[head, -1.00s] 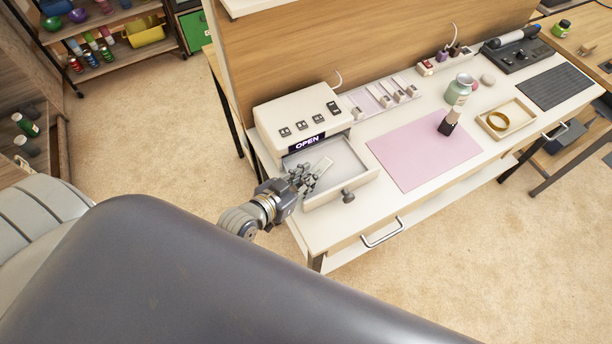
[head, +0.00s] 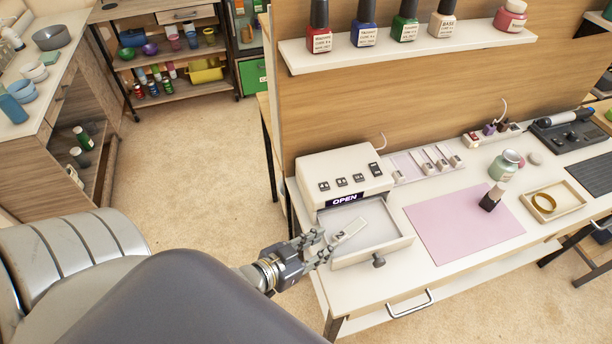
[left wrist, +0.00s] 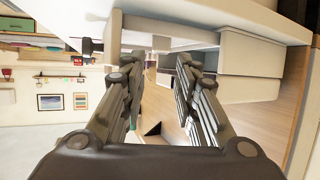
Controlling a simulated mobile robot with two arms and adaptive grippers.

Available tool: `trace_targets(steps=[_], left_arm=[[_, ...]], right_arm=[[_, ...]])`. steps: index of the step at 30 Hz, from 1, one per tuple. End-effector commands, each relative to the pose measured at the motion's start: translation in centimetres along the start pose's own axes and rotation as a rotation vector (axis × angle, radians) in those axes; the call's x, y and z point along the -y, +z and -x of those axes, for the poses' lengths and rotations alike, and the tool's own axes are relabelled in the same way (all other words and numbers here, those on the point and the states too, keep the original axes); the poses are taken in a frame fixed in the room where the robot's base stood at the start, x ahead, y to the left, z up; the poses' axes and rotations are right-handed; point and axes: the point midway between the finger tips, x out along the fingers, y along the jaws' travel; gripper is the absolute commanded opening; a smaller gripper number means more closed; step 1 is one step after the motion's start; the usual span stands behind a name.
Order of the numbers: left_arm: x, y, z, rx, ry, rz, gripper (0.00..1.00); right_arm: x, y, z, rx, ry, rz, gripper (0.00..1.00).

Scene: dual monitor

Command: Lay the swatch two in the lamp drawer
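The white lamp unit (head: 338,172) has an "OPEN" display on its front. Its drawer (head: 396,246) is pulled out. A pale swatch (head: 350,230) lies tilted across the left part of the drawer; its number is not readable. My left gripper (head: 322,246) is at the drawer's left front side, beside the swatch's near end. In the left wrist view my left gripper's fingers (left wrist: 158,95) are spread, with no swatch visible between them. Other swatches (head: 436,157) sit in a rack right of the lamp. My right gripper is not in view.
A pink mat (head: 462,222) with a dark bottle (head: 491,198) lies right of the drawer. A jar (head: 504,167) and a tray with a gold ring (head: 566,203) stand beyond. A shelf of polish bottles (head: 410,47) hangs above. Floor at left is clear.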

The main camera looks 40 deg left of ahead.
Motion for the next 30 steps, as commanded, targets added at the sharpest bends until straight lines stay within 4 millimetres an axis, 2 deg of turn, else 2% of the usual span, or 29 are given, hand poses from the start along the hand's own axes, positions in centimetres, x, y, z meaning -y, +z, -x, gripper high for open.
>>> trace_targets(steps=[3, 9, 21, 23, 26, 29, 30], left_arm=[[0.0, 0.1, 2.1, 0.004, 0.001, -0.001, 0.28], [0.0, 0.1, 4.2, 0.001, 0.0, 0.0, 0.28], [0.1, 0.3, 4.8, 0.006, -0.002, 0.001, 0.28], [0.3, 1.3, 4.5, 0.023, -0.008, 0.002, 0.28], [1.0, 4.9, 3.7, 0.084, -0.028, 0.006, 0.28], [1.7, 10.2, 2.8, 0.175, -0.052, 0.013, 0.28], [2.0, 12.6, 2.5, 0.217, -0.062, 0.017, 0.28]], right_arm=[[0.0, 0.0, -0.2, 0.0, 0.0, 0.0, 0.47], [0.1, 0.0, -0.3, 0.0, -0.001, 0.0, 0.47], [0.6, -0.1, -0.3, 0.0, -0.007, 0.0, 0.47], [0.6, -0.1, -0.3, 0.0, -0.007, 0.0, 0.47], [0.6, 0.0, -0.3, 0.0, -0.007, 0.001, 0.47], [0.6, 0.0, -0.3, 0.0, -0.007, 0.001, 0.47], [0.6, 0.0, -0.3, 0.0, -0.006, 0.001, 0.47]])
